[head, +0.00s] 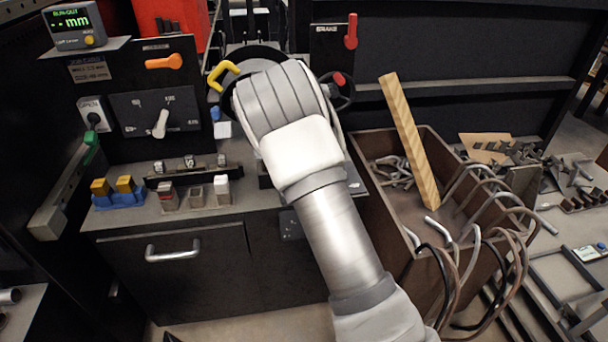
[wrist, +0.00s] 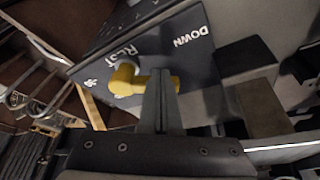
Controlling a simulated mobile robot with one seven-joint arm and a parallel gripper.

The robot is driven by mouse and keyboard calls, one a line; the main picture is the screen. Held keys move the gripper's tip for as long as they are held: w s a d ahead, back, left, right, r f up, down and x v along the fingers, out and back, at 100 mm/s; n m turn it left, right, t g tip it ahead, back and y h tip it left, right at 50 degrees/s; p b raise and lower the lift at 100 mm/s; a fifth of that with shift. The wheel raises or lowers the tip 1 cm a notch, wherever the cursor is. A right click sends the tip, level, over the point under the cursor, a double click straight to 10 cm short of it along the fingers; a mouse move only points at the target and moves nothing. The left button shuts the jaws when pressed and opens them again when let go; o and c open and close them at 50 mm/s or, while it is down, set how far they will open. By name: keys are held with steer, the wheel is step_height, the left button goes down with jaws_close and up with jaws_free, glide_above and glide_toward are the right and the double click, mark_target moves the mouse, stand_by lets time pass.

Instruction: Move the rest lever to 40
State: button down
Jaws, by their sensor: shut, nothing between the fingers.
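In the wrist view a dark panel (wrist: 205,70) carries the words REST and DOWN in white. A yellow lever (wrist: 124,82) with a thick round hub and a thin bar to the right stands on it. My gripper (wrist: 160,78) is shut and empty, and its fingertips cross in front of the lever's bar. I cannot tell whether they touch it. Another white mark by the hub is too small to read. In the head view my own arm hides the gripper and the rest lever.
An orange lever (head: 164,62), a pale lever (head: 160,124) and a red lever (head: 351,31) are on nearby panels. A yellow handle (head: 222,75) is left of my wrist. A brown crate (head: 375,215) with bent rods and a wooden plank (head: 409,140) stands at right.

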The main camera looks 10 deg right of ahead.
steer(key=shift+w+m, duration=0.35)
steer(key=shift+m, duration=0.15)
steer(key=shift+w+d, duration=0.1)
steer(key=shift+w, duration=0.25)
stand_by(0.3)
